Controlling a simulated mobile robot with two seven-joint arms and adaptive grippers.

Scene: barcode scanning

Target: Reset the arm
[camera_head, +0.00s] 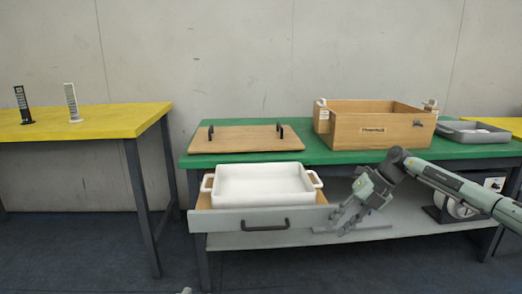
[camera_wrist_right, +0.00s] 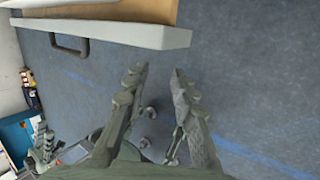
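My right arm comes in from the right in the head view. Its gripper (camera_head: 336,222) is in front of the green table, just right of the pulled-out drawer (camera_head: 240,220). In the right wrist view the two fingers of this gripper (camera_wrist_right: 158,76) stand apart with only floor between them, so it is open and empty. The drawer front (camera_wrist_right: 130,33) and its handle (camera_wrist_right: 68,45) show beyond the fingertips. Of my left arm, only a small tip (camera_head: 186,291) seems to show at the bottom edge of the head view; its finger state is hidden.
A white two-handled tray (camera_head: 262,185) sits in the open drawer. On the green table (camera_head: 310,151) are a wooden board (camera_head: 245,138), a wooden box (camera_head: 375,132) and a grey tray (camera_head: 470,133). Black and white slotted stands are on the yellow table (camera_head: 110,120). Floor between the tables is clear.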

